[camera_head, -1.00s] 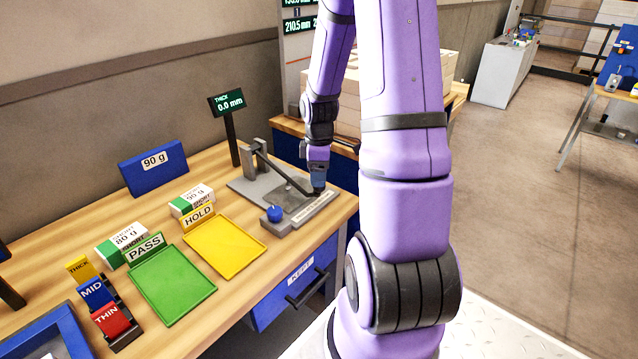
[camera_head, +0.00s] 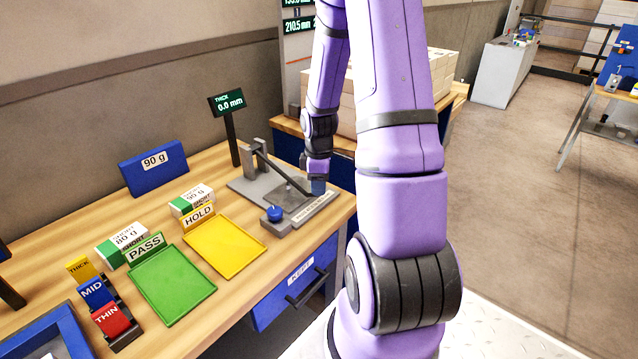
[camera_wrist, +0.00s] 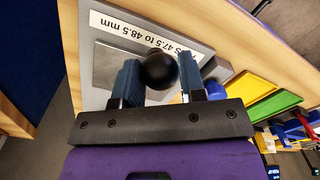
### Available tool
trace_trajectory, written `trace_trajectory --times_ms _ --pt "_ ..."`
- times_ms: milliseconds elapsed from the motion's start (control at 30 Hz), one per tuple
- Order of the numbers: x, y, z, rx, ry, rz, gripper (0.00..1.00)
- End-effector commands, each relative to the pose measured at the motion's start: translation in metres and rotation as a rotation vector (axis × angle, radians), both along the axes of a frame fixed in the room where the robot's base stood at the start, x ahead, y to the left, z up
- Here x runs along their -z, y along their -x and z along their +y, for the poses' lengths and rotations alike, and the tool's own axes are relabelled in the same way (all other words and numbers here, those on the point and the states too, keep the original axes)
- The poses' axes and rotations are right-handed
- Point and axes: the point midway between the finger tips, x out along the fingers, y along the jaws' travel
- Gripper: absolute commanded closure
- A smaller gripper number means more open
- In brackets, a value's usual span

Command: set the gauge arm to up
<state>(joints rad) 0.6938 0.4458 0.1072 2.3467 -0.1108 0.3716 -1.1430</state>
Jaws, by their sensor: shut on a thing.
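The gauge arm (camera_head: 283,174) is a dark bar that slopes down from a grey post (camera_head: 250,158) toward the front of the grey gauge base (camera_head: 243,186). Its end is a black ball knob (camera_wrist: 159,70), seen in the wrist view. My gripper (camera_head: 317,190) is low at the front right of the base, around the knob. In the wrist view its two blue fingers (camera_wrist: 158,84) are on either side of the knob, shut on it. The head view hides the knob behind my gripper. The display (camera_head: 229,102) reads 0.0 mm.
A blue knob (camera_head: 274,213) on a small block stands at the base's front left. The yellow HOLD tray (camera_head: 226,247) and green PASS tray (camera_head: 172,286) lie to the left. Short ream packs (camera_head: 122,243) stand behind them. A blue 90 g box (camera_head: 153,168) is at the back.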

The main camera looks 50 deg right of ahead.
Motion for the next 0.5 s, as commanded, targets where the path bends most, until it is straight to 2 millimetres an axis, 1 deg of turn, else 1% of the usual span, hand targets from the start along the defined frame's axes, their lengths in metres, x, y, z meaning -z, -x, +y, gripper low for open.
trace_trajectory --times_ms 167,267,367,500 --pt "-0.003 0.0 0.0 -0.001 0.001 0.011 1.0" --pt "-0.01 -0.001 0.0 -0.003 0.003 0.032 1.0" --pt "-0.02 -0.002 0.0 -0.003 0.005 0.068 1.0" --pt "-0.042 -0.004 0.0 -0.004 0.009 0.145 1.0"
